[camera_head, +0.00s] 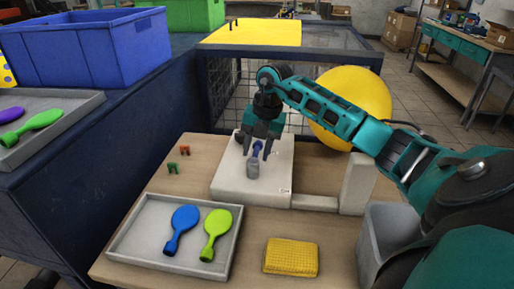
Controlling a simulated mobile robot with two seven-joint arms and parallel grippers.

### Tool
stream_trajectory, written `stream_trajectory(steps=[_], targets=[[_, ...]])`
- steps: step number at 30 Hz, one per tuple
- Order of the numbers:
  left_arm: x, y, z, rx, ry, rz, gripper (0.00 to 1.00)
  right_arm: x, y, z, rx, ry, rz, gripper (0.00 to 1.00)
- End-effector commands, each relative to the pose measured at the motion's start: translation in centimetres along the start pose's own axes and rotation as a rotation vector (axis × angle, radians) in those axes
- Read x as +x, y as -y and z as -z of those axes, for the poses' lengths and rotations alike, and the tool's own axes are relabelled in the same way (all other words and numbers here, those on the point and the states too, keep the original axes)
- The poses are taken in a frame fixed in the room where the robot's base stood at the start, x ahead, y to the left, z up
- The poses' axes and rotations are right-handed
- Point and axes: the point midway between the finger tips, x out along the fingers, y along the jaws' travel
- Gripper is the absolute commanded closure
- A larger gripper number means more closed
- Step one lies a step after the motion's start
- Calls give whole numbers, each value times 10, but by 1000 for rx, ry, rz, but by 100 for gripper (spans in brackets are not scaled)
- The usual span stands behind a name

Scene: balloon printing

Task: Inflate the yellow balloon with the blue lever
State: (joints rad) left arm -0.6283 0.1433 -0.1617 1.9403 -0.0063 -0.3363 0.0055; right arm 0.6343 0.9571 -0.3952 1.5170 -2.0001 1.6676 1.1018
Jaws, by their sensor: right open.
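A large round yellow balloon (365,91) looks swollen and stands behind my right forearm, which hides part of it. A white device (232,184) sits on the wooden table. A small blue lever (258,147) stands up from it, beside a short grey cylinder (253,171). My right gripper (257,152) points down over the device. Its fingers are apart, one on each side of the blue lever; I cannot tell whether they touch it. My left gripper is not in view.
A grey tray (149,261) holds a blue balloon (182,228) and a green balloon (216,232). A yellow textured block (291,257) lies right of it. Small red and green pieces (173,168) lie behind the tray. A grey bin (372,245) stands at right, a blue crate (95,48) at upper left.

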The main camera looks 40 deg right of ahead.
Motion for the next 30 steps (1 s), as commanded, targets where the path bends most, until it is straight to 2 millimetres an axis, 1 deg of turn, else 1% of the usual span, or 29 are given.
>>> stream_trajectory(steps=[1,2,13,30], targets=[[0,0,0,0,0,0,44,0,0,0,0,0,0,61],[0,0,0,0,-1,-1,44,0,0,0,0,0,0,64],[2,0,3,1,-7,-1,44,0,0,0,0,0,0,99],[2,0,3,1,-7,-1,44,0,-1,0,0,0,1,100]])
